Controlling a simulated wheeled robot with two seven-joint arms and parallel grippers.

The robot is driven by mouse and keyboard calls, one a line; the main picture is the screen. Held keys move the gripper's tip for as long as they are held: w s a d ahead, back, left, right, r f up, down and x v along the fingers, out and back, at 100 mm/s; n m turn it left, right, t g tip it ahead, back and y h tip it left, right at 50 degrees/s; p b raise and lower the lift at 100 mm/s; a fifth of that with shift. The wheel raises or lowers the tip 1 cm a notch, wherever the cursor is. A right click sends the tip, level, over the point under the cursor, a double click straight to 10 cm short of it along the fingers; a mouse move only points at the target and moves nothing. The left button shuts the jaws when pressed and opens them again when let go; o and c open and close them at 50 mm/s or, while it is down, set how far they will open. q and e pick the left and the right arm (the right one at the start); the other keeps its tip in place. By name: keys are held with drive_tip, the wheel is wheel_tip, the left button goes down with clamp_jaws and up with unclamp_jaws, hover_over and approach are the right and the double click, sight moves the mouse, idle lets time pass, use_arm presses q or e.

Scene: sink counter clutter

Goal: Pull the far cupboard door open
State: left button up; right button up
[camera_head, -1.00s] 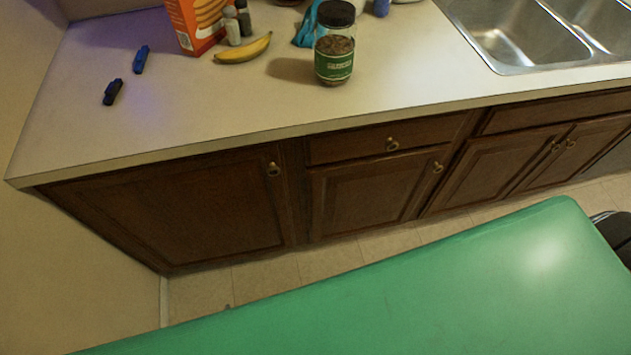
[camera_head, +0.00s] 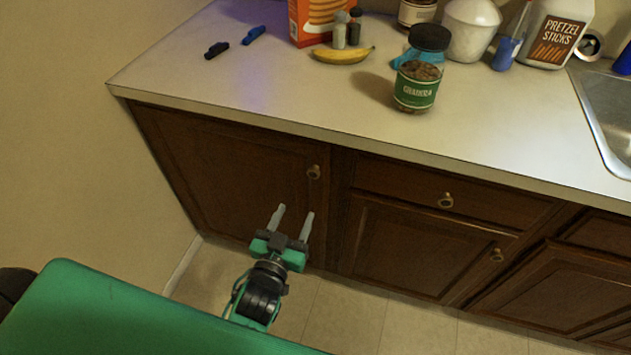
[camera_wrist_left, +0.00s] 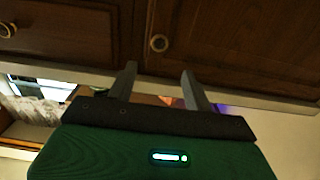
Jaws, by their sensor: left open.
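The far cupboard door (camera_head: 235,175) is dark brown wood under the left end of the counter, and it is shut. Its small brass knob (camera_head: 313,172) is near the door's upper right corner. My left gripper (camera_head: 295,215) is open and empty, in front of the door and lower in the picture than the knob. In the left wrist view the two fingers (camera_wrist_left: 157,80) point toward the cupboard front, apart from the knob (camera_wrist_left: 159,43), which shows just beyond them. My right gripper is not in view.
A drawer with a brass knob (camera_head: 445,201) and another cupboard door (camera_head: 415,245) are to the right. On the counter (camera_head: 300,105) stand a jar (camera_head: 418,85), a banana (camera_head: 343,55) and other goods. The wall (camera_head: 90,170) is close on the left. Tiled floor lies below.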

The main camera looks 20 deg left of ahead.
sight(313, 176)
use_arm(q)
drive_tip(key=w, duration=1.1)
drive_tip(key=shift+w+d+p, duration=0.1)
drive_tip(key=shift+d+p, duration=0.15)
drive_tip(key=shift+p, duration=0.05)
drive_tip(key=shift+w, duration=0.3)
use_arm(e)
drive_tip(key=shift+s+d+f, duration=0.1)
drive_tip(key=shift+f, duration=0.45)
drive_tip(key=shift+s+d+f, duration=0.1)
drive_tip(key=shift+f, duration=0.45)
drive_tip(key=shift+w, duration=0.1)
use_arm(q)
clamp_jaws()
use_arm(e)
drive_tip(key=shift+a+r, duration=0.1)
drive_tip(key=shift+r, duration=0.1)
use_arm(q)
drive_tip(key=shift+s, duration=0.1)
